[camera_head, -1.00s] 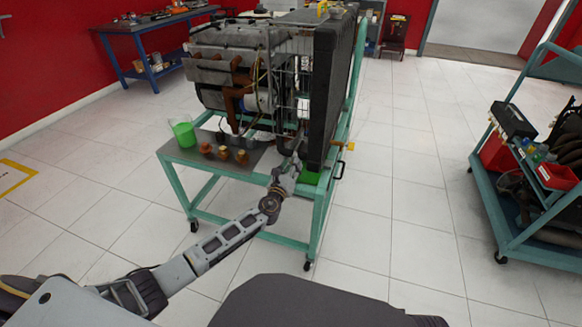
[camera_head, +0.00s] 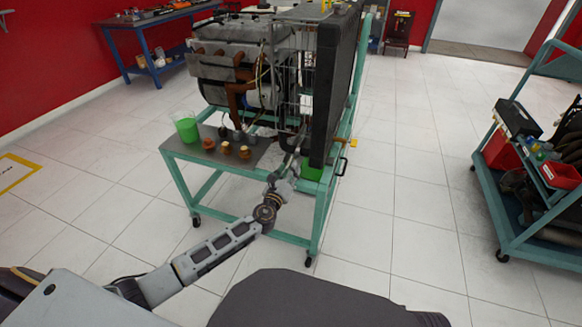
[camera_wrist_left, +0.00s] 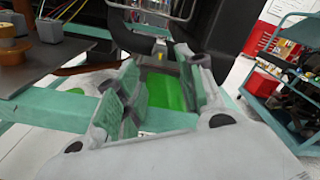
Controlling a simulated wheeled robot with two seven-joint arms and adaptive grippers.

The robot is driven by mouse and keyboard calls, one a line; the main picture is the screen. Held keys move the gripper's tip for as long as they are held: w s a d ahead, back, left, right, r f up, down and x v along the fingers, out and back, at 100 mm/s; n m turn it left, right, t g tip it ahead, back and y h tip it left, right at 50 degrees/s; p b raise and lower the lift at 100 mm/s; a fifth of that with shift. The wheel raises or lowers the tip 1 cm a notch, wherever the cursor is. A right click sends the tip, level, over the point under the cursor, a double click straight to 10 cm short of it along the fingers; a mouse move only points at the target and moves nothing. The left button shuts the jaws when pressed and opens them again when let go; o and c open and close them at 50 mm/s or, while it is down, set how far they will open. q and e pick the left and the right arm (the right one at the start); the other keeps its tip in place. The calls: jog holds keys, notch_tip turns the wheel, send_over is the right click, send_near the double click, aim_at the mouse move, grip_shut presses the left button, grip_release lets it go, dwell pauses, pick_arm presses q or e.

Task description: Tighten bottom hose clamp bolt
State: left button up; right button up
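The engine trainer (camera_head: 245,65) stands on a green wheeled frame with a black radiator (camera_head: 335,90) at its right. My left gripper (camera_head: 290,165) is low at the frame's near side, below the radiator's lower left corner. In the left wrist view its two fingers (camera_wrist_left: 165,68) are spread, with nothing between their pads. A black lower hose (camera_wrist_left: 140,40) lies beyond the fingertips. No clamp can be made out clearly. My right gripper is out of view.
A green container (camera_wrist_left: 165,90) sits below and beyond the fingers. A green-filled beaker (camera_head: 186,128) and several brown-orange caps (camera_head: 226,148) stand on the frame's tray. A teal cart (camera_head: 485,190) stands at the right. The floor between is clear.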

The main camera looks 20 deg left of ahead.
pick_arm(q)
jog(key=s, duration=0.7)
jog(key=shift+a, duration=0.1)
dwell(0.7)
